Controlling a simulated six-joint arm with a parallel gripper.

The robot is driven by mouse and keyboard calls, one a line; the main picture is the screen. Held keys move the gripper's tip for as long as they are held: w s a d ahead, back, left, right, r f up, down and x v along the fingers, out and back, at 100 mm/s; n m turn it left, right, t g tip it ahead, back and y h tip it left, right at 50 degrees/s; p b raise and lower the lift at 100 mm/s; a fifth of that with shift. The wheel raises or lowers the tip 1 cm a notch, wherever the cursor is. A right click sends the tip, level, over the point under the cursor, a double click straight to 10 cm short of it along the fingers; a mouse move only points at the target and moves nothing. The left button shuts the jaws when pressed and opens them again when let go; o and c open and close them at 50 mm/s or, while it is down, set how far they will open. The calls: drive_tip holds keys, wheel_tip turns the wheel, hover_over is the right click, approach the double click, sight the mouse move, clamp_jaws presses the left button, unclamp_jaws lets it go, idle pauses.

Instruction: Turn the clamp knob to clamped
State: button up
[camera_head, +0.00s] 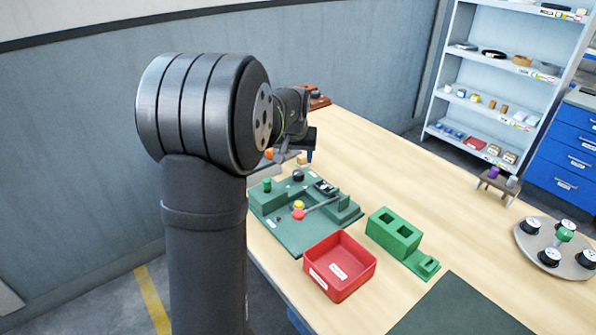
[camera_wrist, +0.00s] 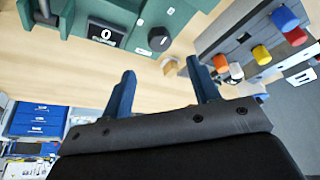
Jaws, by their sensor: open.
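A black round knob (camera_head: 298,175) with a pale mark stands on the green fixture (camera_head: 290,237). In the wrist view the knob (camera_wrist: 158,39) is ahead of my fingertips and between their lines, apart from both. I cannot read any clamp label beside it. My gripper (camera_wrist: 165,75) is open and empty, with two blue fingers spread. In the head view my gripper (camera_head: 309,155) is just behind the knob, partly hidden by my arm.
A red tray (camera_head: 340,288) and a green block with square holes (camera_head: 394,232) stand in front of the fixture. A grey panel with coloured knobs (camera_wrist: 261,54) is at the right in the wrist view. A round plate with spools (camera_head: 577,268) stands far right.

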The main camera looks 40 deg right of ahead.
sight(298, 173)
drive_tip(key=x, duration=0.9)
drive_tip(key=c, duration=1)
